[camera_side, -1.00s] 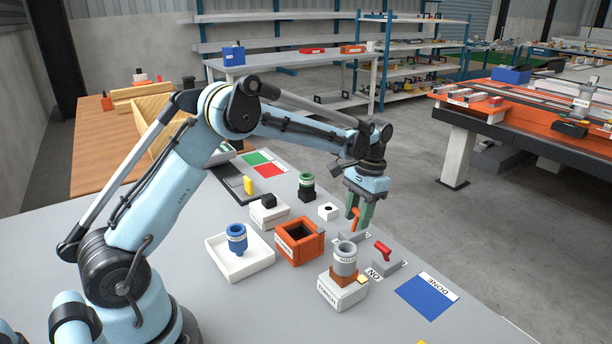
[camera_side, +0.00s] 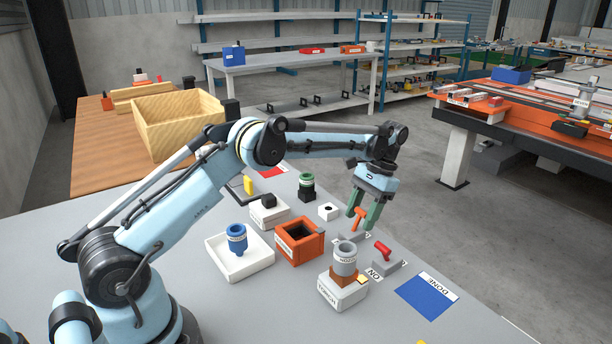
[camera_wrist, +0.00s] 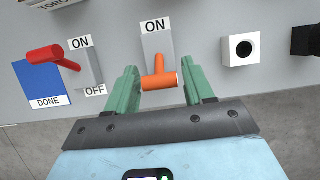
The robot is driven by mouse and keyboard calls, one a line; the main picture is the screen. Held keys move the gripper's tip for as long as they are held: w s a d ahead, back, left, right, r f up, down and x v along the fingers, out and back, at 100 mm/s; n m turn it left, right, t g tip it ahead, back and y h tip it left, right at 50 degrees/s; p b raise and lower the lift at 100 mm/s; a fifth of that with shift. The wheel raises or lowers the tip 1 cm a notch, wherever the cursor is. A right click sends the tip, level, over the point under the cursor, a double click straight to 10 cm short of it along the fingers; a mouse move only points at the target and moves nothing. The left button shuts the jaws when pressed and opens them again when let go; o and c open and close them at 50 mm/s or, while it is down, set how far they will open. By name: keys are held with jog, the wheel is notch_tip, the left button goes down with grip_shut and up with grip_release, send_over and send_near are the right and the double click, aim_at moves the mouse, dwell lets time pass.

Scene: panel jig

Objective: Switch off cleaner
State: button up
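An orange-handled lever switch (camera_side: 358,217) stands on a grey base near the table's right edge. In the wrist view its orange crossbar (camera_wrist: 160,82) lies on the gripper side of the grey base (camera_wrist: 156,44), with an ON label at the far end. No OFF label for it is visible. A red-handled switch (camera_wrist: 45,56) stands to its left, with ON and OFF labels; it also shows in the side view (camera_side: 383,250). My gripper (camera_wrist: 163,88) is open, its green fingers either side of the orange crossbar with gaps visible. I cannot read which switch is the cleaner's.
A white block with a dark hole (camera_wrist: 241,48) stands right of the orange switch. A grey cup on a labelled white block (camera_side: 342,290), an orange box (camera_side: 299,255) and a blue DONE pad (camera_side: 427,296) are nearby.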

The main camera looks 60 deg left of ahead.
jog(key=shift+o, duration=0.5)
jog(key=shift+w+r, duration=0.15)
jog(key=shift+r, duration=0.3)
notch_tip(320, 180, up, 9)
jog(key=shift+w, duration=0.4)
